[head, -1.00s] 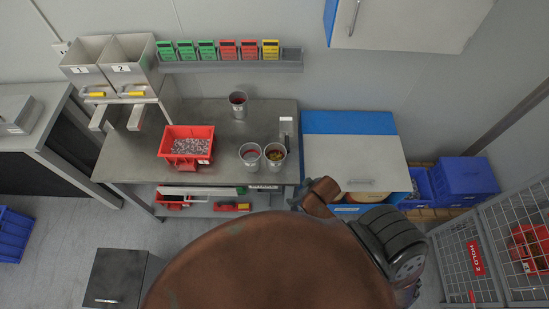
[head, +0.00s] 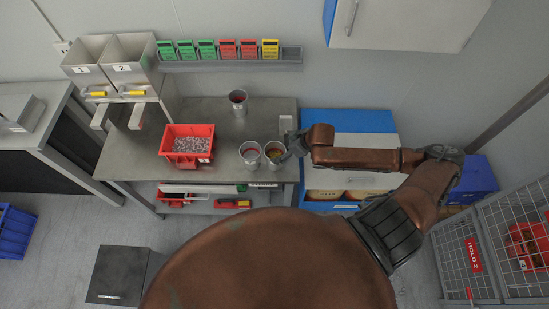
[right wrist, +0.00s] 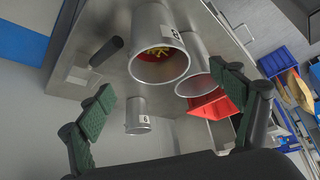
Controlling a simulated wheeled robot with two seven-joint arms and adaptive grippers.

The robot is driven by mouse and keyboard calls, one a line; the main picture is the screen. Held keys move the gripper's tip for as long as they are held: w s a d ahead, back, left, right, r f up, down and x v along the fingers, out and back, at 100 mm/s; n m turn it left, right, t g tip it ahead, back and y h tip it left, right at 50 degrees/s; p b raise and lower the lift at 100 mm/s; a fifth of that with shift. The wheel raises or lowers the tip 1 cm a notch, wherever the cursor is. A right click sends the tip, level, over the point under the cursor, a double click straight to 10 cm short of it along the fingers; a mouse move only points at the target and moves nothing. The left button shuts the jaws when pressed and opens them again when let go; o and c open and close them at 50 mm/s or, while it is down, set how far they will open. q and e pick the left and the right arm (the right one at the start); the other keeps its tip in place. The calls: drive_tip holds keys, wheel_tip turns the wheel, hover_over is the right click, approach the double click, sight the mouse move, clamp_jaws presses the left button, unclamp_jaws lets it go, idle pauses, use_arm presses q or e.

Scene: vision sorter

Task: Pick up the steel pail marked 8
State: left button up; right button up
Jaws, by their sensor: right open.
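Three steel pails stand on the steel bench. The pail at the bench's front right (head: 272,162) holds yellow pieces; in the right wrist view it is the nearest pail (right wrist: 155,68), with a tag that looks like 8, though small and tilted. A second pail (head: 249,160) stands just left of it, with red inside. A third pail (head: 238,107) stands farther back; its tag in the right wrist view (right wrist: 138,122) looks like 6 or 9. My right gripper (head: 290,148) is open and empty at the right side of the front right pail. My left gripper is out of view.
A red bin of grey parts (head: 187,160) sits left of the pails on the bench (head: 128,160). A blue and white cabinet (head: 348,122) stands right of the bench. Wire cages (head: 478,255) stand at the lower right.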

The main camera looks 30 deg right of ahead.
sight(275, 151)
drive_tip(key=p+x, duration=0.1)
drive_tip(key=x, duration=0.6)
drive_tip(key=shift+w+a+f, duration=0.1)
drive_tip(key=shift+w+f, duration=0.1)
drive_tip(key=shift+w, duration=0.1)
drive_tip(key=shift+c, duration=0.4)
drive_tip(key=c, duration=2.1)
drive_tip(key=shift+w+r, duration=0.1)
drive_tip(key=shift+r, duration=0.05)
